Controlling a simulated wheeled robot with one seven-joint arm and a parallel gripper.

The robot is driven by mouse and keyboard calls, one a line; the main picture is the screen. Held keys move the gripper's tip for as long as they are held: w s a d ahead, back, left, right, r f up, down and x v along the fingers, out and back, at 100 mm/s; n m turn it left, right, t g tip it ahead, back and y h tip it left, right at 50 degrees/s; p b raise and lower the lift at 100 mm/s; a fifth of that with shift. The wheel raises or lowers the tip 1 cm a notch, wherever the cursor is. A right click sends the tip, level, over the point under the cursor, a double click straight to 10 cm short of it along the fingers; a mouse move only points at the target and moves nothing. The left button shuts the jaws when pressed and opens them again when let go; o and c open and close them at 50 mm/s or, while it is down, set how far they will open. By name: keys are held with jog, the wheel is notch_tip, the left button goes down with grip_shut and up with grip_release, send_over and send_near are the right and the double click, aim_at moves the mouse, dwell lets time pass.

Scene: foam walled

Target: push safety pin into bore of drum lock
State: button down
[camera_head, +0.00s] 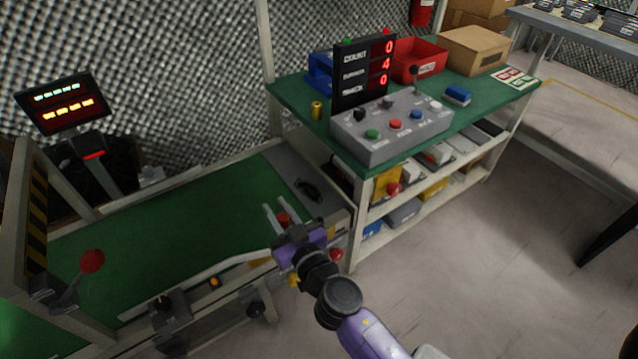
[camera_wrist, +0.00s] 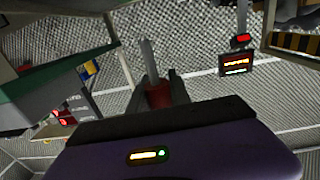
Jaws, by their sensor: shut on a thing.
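My gripper (camera_head: 276,211) is above the right end of the green conveyor belt, with its fingers pointing away from my body. It is shut on the red head of the safety pin (camera_head: 283,219). In the wrist view the red head (camera_wrist: 157,95) sits between the dark fingers, and a pale grey shaft (camera_wrist: 149,60) sticks out past the fingertips. I cannot clearly pick out the drum lock or its bore. A dark fitting (camera_head: 308,189) lies on the grey plate at the belt's end, beyond and right of my gripper, apart from the pin.
The green conveyor belt (camera_head: 150,245) is empty. A red-knobbed lever (camera_head: 91,261) stands at its left. A green-topped bench (camera_head: 290,95) to the right bears a control box (camera_head: 385,140), a counter display (camera_head: 350,80) and a red bin (camera_head: 420,55).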

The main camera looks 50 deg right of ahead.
jog(key=d+f+m+g+h+b, duration=0.1)
jog(key=d+m+g+h+b, duration=0.4)
jog(key=d+b, duration=0.4)
jog(key=d+m+h, duration=0.1)
jog(key=d+h, duration=0.1)
jog(key=d, duration=0.3)
jog(key=shift+d+f+h, duration=0.2)
jog(key=shift+f+h, duration=0.1)
jog(key=shift+h, duration=0.1)
jog(key=shift+s+f+b, duration=0.1)
jog(key=shift+b, duration=0.4)
notch_tip(320, 180, down, 6)
jog(key=b, duration=0.6)
jog(key=shift+r+b, duration=0.2)
jog(key=shift+b, duration=0.7)
dwell(0.8)
jog(key=shift+f+b, duration=2.1)
jog(key=shift+f, duration=0.05)
jog(key=c, duration=1.1)
grip_release()
